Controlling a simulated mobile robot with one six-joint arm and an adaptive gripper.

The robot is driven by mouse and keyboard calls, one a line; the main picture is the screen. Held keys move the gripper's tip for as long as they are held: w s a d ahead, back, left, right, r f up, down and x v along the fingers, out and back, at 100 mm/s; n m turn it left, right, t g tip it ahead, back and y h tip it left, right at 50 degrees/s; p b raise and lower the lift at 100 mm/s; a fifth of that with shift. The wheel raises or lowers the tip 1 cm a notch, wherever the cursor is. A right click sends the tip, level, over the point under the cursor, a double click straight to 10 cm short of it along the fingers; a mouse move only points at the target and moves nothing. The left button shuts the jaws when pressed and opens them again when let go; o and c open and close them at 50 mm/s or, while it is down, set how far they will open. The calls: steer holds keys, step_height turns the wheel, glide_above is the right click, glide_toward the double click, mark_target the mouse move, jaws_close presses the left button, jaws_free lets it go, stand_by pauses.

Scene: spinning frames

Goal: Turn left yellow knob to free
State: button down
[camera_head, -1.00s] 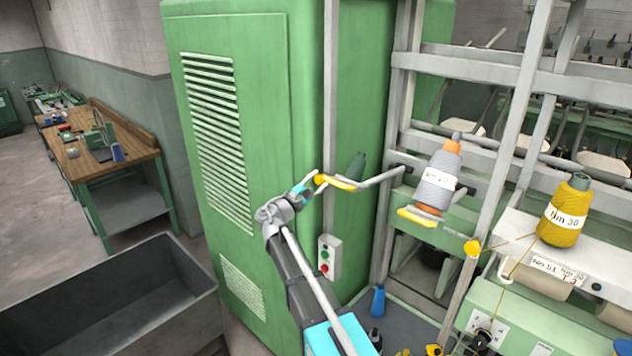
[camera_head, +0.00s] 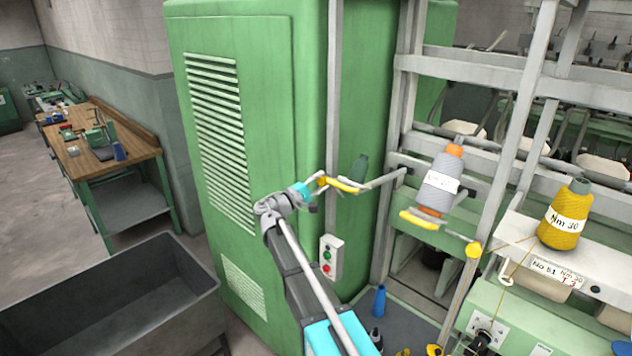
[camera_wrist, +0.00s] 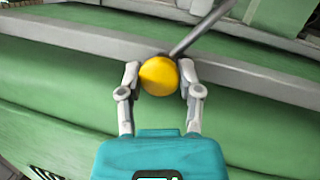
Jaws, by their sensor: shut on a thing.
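The left yellow knob (camera_head: 323,181) is at the end of a grey rod in front of the tall green cabinet. In the wrist view the round yellow knob (camera_wrist: 159,76) sits between the two grey fingertips, with the rod running up and right from it. My gripper (camera_head: 317,184) is shut on this knob; it also shows in the wrist view (camera_wrist: 159,72). In the head view the fingers partly hide the knob.
A yellow holder (camera_head: 342,186) and a dark green cone (camera_head: 359,168) are just right of my gripper. Another yellow knob (camera_head: 473,250) is below a grey yarn cone (camera_head: 438,182). A switch box (camera_head: 331,257) hangs on the cabinet (camera_head: 272,110).

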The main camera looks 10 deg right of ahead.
steer(key=m, duration=0.2)
steer(key=m+g+p, duration=0.1)
steer(key=m, duration=0.1)
steer(key=m+g+p, duration=0.1)
steer(key=m, duration=0.2)
steer(key=shift+w+r+y, duration=0.1)
steer(key=shift+r+y, duration=0.2)
steer(key=shift+f+m+g+y+p, duration=0.1)
steer(key=shift+m+g+y+p, duration=0.3)
steer(key=shift+m+p, duration=1.1)
steer(key=shift+m+b, duration=0.5)
steer(key=shift+b, duration=0.05)
steer(key=c, duration=0.5)
jaws_free()
steer(key=shift+d+f, duration=0.1)
steer(key=shift+d, duration=0.05)
steer(key=shift+c, duration=0.2)
steer(key=v, duration=0.8)
